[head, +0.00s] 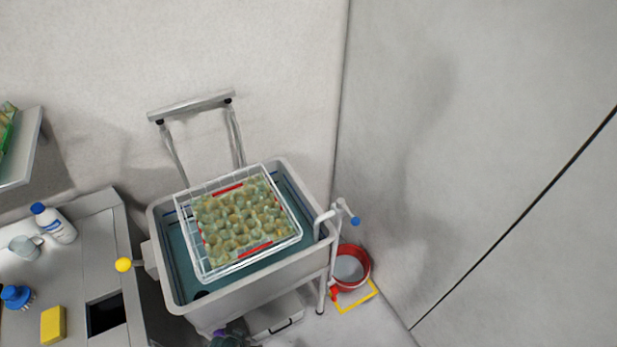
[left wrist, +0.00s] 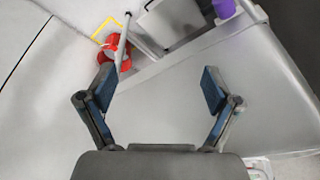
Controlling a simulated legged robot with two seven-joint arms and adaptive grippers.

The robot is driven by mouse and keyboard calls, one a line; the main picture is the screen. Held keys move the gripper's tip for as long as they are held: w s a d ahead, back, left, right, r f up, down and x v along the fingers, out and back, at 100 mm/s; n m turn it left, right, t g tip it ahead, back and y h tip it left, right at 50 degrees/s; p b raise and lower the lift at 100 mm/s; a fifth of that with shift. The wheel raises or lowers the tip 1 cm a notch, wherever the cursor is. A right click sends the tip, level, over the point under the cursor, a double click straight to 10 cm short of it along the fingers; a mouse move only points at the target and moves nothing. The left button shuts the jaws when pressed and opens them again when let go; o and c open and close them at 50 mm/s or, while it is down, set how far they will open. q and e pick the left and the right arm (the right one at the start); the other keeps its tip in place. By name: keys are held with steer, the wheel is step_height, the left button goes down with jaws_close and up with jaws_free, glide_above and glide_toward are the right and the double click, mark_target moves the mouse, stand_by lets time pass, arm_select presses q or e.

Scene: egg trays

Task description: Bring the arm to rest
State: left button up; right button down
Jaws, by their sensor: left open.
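My left gripper (left wrist: 158,90) shows in the left wrist view with its two fingers spread wide and nothing between them. A plain pale surface lies beyond the fingers. In the head view, neither gripper shows clearly; a small dark and purple shape at the bottom edge is too cut off to tell. A white wire basket (head: 299,236) with an egg tray (head: 237,217) in it rests over the grey sink tub (head: 168,290). My right gripper is in neither view.
A red bucket (head: 362,277) stands on the floor right of the tub, near a yellow floor marking (head: 359,303). A counter (head: 90,232) at left holds a white bottle (head: 57,226), a clear jug (head: 24,246), a blue-topped brush (head: 16,296) and a yellow sponge (head: 53,325).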

arm_select(q)
steer(key=s+f+g+b, duration=0.1)
steer(key=s+f, duration=0.2)
steer(key=f, duration=1)
steer(key=s+f+b, duration=0.1)
steer(key=s+f, duration=0.3)
steer(key=f, duration=1)
steer(key=s+a+f+g+b, duration=0.1)
steer(key=s+a+f, duration=0.2)
steer(key=s+f, duration=0.8)
steer(key=s, duration=0.2)
steer(key=shift+s+f, duration=0.3)
steer(key=shift+s, duration=0.1)
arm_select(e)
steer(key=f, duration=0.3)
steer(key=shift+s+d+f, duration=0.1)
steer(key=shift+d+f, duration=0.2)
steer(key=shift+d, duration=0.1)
